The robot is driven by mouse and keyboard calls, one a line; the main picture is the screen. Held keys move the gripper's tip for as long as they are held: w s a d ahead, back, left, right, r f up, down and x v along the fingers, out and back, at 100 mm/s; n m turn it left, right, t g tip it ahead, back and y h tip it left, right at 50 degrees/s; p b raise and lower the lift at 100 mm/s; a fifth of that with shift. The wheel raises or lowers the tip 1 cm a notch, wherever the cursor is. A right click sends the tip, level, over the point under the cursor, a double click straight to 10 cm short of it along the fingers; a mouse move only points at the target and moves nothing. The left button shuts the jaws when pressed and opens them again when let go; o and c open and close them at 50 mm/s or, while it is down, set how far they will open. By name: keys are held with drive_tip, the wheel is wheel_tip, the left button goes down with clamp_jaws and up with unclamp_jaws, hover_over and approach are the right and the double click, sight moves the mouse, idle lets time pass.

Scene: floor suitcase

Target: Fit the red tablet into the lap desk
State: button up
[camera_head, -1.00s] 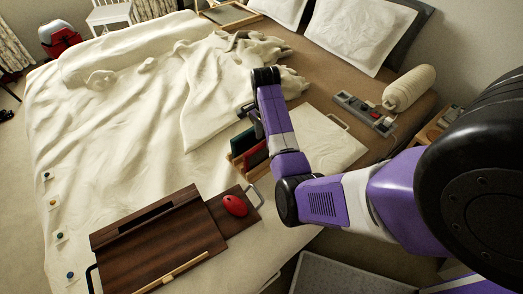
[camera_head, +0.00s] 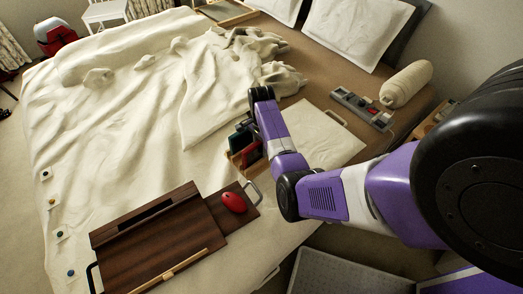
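The lap desk (camera_head: 150,245) is a dark brown wooden board at the lower left of the bed, with a long dark slot (camera_head: 145,215) near its far edge. The red tablet (camera_head: 252,158) stands on edge in a small wooden rack (camera_head: 233,160) near the middle of the bed, beside a dark green one (camera_head: 239,142). My gripper (camera_head: 248,118) is small and dark here, pointing down just above the rack. My wrist and forearm hide part of the rack's right side. Whether the fingers are apart or touch a tablet cannot be made out.
A red mouse (camera_head: 233,202) lies on the desk's right extension, by a metal handle. A light board (camera_head: 325,140) lies right of the rack, with a grey power strip (camera_head: 361,108) and a cream bolster (camera_head: 406,84) beyond. Rumpled bedding covers the left and back.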

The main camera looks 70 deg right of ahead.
clamp_jaws()
idle(1.2)
